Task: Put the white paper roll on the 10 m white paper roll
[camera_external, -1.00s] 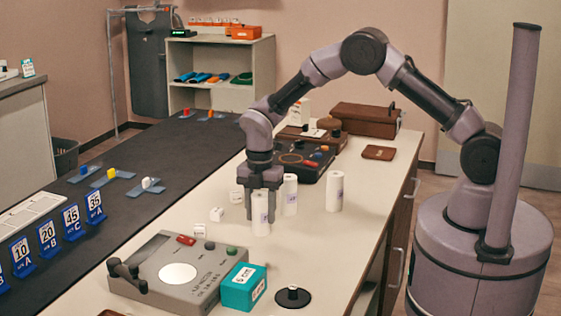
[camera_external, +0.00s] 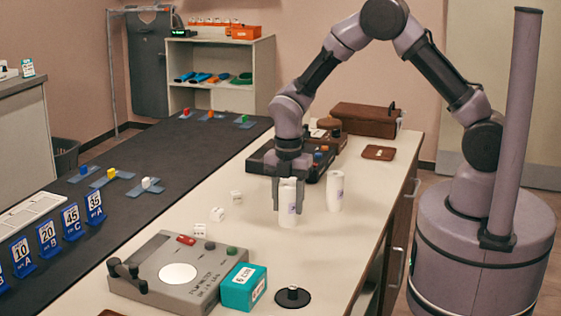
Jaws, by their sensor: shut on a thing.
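My gripper (camera_external: 289,203) points down with its fingers around a white paper roll (camera_external: 288,218) that stands upright at or just above the counter. Another upright white roll (camera_external: 335,191), with a small label, stands a short way to the right, apart from the gripper. The third roll seen earlier cannot be made out separately; the held roll and gripper cover its former place. I cannot read lengths on the labels, so I cannot tell which roll is the 10 m one.
A grey device (camera_external: 178,275) with a white disc and a teal box (camera_external: 243,287) stand in front. Small white cubes (camera_external: 217,214) lie to the left. A dark tray (camera_external: 262,163) and a brown case (camera_external: 365,117) are behind. The counter front right is mostly clear.

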